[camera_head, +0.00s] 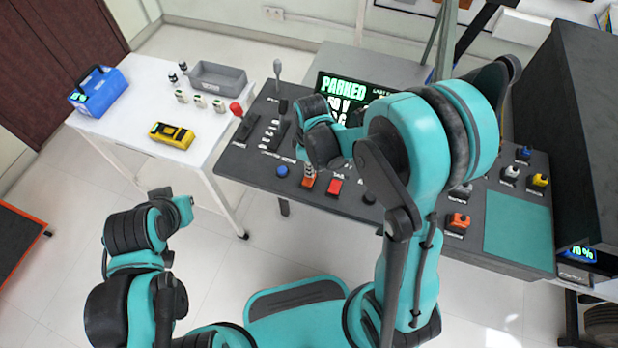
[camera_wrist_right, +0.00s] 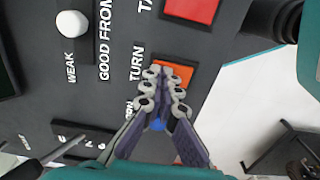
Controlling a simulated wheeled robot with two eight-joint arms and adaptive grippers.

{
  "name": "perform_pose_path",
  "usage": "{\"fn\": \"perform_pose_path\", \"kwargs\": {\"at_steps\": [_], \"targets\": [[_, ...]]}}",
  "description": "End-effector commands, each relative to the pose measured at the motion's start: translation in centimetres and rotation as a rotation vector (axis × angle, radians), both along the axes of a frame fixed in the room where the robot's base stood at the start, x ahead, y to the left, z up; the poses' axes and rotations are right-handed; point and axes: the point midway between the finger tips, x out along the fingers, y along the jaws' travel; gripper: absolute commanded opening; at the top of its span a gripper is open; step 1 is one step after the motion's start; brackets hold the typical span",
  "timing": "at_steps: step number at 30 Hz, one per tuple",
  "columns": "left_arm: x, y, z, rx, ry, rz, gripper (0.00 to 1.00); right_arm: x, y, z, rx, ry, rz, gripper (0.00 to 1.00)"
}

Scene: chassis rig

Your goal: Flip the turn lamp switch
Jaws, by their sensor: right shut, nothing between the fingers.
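The turn lamp switch is an orange rocker on the dark console, beside the label TURN in the right wrist view (camera_wrist_right: 184,72); it also shows in the head view (camera_head: 308,183). My right gripper (camera_wrist_right: 163,78) is shut and empty. Its fingertips overlap the near side of the orange rocker in the wrist view and partly hide it. I cannot tell whether they touch it. In the head view the right gripper (camera_head: 309,171) points down at the switch, partly behind my arm. My left gripper (camera_head: 181,207) is at the lower left, away from the console; its fingers are unclear.
A red switch (camera_wrist_right: 188,8) sits beside the orange one. A blue button (camera_head: 282,171) is on the other side, partly behind the fingers in the wrist view. A white knob (camera_wrist_right: 71,23) and a lit PARKED display (camera_head: 340,88) are farther back. A white table (camera_head: 135,130) stands left.

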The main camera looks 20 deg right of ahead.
Motion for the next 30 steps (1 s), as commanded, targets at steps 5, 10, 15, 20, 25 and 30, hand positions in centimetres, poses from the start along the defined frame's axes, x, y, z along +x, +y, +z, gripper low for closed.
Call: {"fn": "perform_pose_path", "kwargs": {"at_steps": [5,10,15,20,25,30], "targets": [[0.0,0.0,0.0,0.0,0.0,0.0,0.0,0.0,0.0,0.0,0.0,0.0,0.0,0.0],[0.0,0.0,0.8,0.0,0.0,0.0,0.0,0.0,0.0,1.0,0.0,0.0,0.0,0.0],[0.0,0.0,1.9,0.0,0.0,0.0,0.0,0.0,0.0,2.5,0.0,0.0,0.0,0.0],[0.0,0.0,2.9,0.0,0.0,0.0,0.0,0.0,0.0,3.8,0.0,0.0,0.0,0.0],[0.0,0.0,4.0,0.0,0.0,0.0,0.0,0.0,0.0,5.2,0.0,0.0,0.0,0.0],[0.0,0.0,5.0,0.0,0.0,0.0,0.0,0.0,0.0,6.6,0.0,0.0,0.0,0.0]]}}
